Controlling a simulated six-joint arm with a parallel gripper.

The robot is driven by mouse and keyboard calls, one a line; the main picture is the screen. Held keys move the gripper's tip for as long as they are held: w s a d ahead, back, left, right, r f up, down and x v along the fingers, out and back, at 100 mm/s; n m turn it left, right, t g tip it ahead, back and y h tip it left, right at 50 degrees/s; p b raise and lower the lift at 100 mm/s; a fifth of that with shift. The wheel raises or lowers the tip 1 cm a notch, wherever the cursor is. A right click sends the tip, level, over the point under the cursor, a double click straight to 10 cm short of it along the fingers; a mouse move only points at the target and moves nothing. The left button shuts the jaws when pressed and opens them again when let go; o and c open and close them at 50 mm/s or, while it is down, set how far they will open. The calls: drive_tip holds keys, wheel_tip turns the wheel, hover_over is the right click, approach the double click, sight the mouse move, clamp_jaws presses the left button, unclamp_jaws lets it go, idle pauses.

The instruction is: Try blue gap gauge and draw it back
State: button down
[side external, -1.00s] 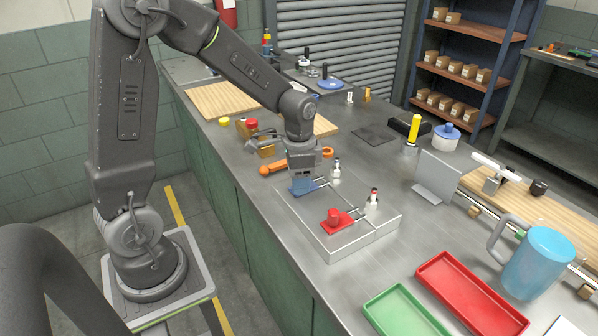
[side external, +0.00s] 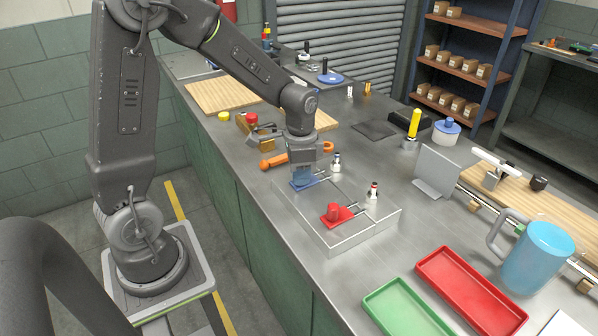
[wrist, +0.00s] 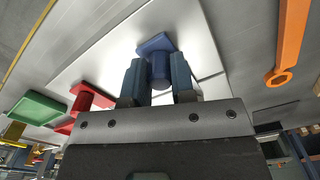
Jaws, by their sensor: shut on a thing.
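The blue gap gauge (side external: 306,183) has a flat plate and a round knob. It is at the far end of a pale metal block (side external: 328,241), beside a small fitting with a dark top (side external: 336,163). My gripper (side external: 303,174) points down over it, its blue fingers shut on the knob. In the wrist view the fingers (wrist: 157,80) flank the knob, and the blue plate (wrist: 157,43) shows beyond them. Whether the plate sits in a gap or touches the block is unclear. A similar red gauge (side external: 336,215) stands nearer the front of the block, by a red-topped fitting (side external: 373,191).
An orange spanner (side external: 272,161) lies behind the block. A grey upright plate (side external: 437,172) stands to the right. Red (side external: 470,292) and green (side external: 408,311) trays and a blue mug (side external: 540,258) are at front right. Bare bench lies between block and trays.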

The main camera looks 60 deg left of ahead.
sight(312, 178)
drive_tip(key=shift+w, duration=1.6)
idle(0.7)
drive_tip(key=shift+s, duration=1.8)
drive_tip(key=c, duration=0.9)
unclamp_jaws()
drive_tip(key=shift+s, duration=0.1)
drive_tip(key=shift+r, duration=0.15)
